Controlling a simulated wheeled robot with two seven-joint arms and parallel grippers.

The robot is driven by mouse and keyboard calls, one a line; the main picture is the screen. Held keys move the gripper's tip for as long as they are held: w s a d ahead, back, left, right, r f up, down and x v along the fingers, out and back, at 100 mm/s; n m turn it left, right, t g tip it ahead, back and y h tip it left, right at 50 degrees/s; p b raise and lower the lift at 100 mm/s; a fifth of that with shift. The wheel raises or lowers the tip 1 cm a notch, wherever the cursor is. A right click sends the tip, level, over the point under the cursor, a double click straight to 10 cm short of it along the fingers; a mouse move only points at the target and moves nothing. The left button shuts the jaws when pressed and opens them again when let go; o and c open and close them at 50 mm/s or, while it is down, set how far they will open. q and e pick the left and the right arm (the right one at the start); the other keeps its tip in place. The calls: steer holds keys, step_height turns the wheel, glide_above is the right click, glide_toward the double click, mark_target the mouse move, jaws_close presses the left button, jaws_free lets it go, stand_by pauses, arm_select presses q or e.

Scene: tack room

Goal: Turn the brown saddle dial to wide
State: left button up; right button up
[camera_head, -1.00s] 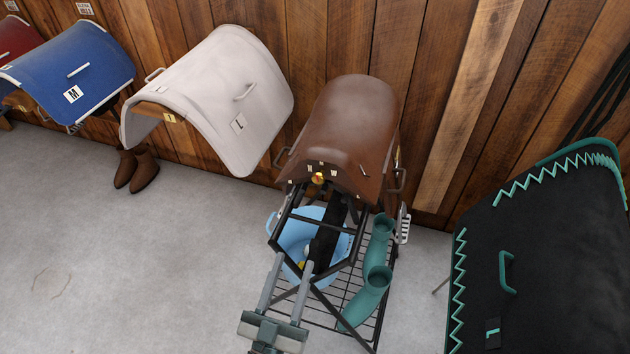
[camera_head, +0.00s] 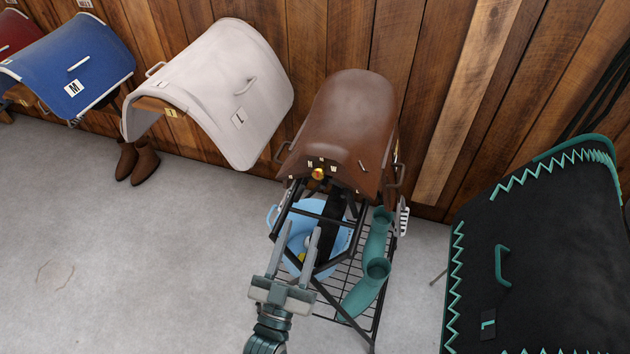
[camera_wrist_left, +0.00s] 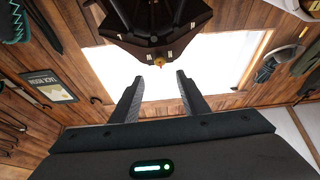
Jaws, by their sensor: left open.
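The brown saddle (camera_head: 345,115) sits on a black metal stand against the wall. Its dial (camera_head: 318,174), a small brass-coloured knob, is on the near end, with small pale letter tags around it. My left gripper (camera_head: 300,228) is open and empty, in front of and below the dial, apart from it. In the left wrist view the dial (camera_wrist_left: 159,62) shows ahead, between and beyond the open fingers (camera_wrist_left: 157,78). The dial's pointer setting is too small to read. My right gripper is not in view.
A white pad (camera_head: 215,85) hangs to the left and a black pad with teal trim (camera_head: 560,260) stands at right. Open floor lies to the left.

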mark_target(318, 177)
arm_select(q)
steer(key=p+x, duration=0.3)
steer(key=x, duration=0.9)
steer(key=shift+p, duration=0.4)
steer(key=shift+c, duration=0.6)
steer(key=c, duration=0.9)
